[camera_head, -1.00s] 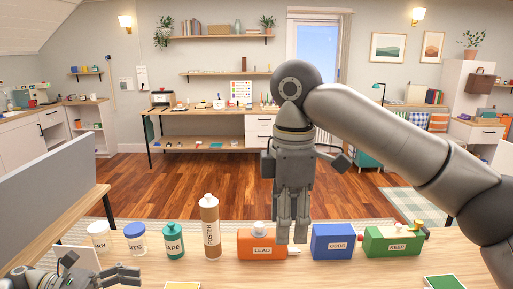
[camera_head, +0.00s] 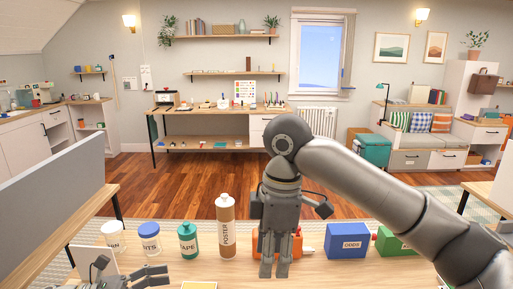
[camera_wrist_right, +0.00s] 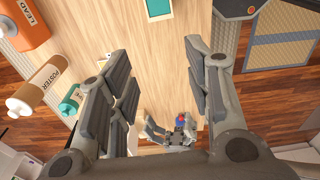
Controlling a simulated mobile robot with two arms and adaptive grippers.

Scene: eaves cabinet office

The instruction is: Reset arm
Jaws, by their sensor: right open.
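My right gripper (camera_head: 275,270) hangs fingers down in front of the orange LEAD box (camera_head: 263,246), hiding much of it. In the right wrist view its two fingers (camera_wrist_right: 160,85) are spread wide, with nothing between them but bare table and distant things. My left gripper (camera_head: 155,277) is low at the left, cut by the lower picture edge. It also shows small in the right wrist view (camera_wrist_right: 178,133); how far its fingers are apart is unclear. A small blue and red thing (camera_wrist_right: 181,120) shows by it there.
A row on the table (camera_head: 330,272) holds a white jar (camera_head: 113,238), blue-lidded jar (camera_head: 149,240), teal TAPE bottle (camera_head: 188,240), brown POSTER bottle (camera_head: 226,235), blue ODDS box (camera_head: 347,242) and green KEEP box (camera_head: 391,247). A grey panel (camera_head: 60,190) stands left.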

